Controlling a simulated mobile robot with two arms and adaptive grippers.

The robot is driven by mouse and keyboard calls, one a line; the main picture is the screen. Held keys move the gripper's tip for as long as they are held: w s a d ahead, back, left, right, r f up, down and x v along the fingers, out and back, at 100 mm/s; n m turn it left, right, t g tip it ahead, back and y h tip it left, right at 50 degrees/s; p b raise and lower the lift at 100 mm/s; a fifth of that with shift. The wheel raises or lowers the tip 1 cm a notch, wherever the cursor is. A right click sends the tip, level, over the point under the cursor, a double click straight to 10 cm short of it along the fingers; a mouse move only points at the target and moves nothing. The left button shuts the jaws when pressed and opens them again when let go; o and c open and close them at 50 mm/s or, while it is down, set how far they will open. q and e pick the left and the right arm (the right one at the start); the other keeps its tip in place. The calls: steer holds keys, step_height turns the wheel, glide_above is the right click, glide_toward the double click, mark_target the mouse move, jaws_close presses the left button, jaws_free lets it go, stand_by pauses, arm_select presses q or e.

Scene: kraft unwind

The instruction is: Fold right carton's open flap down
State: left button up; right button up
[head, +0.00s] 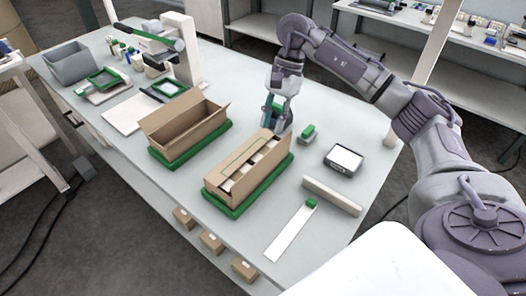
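The right carton (241,181) is a brown box on a green-rimmed base (231,207) near the middle of the table. A brown flap with a green line (246,155) lies over the left part of its top. White and brown patches show along the right part of the top; I cannot tell whether they are contents or flap parts. My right gripper (277,122) points down at the carton's far end, close to its far right corner. Its fingertips are small and partly merged with green and grey parts, so its opening is unclear. My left gripper is out of view.
An open, empty-looking carton (185,146) stands on another green base to the left. Right of the right carton are a small green-topped item (307,134), a dark device with a white screen (344,159), a beige bar (332,196) and a white strip (288,236).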

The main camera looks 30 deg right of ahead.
mark_target(263, 157)
steer(key=p+x, duration=0.1)
steer(key=x, duration=0.4)
steer(key=shift+a+f+p, duration=0.1)
steer(key=shift+f+p, duration=0.25)
steer(key=p+x, duration=0.1)
steer(key=x, duration=0.3)
steer(key=shift+a+f, duration=0.1)
steer(key=shift+f, duration=0.45)
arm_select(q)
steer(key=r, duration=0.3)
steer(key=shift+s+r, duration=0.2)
arm_select(e)
jaws_close()
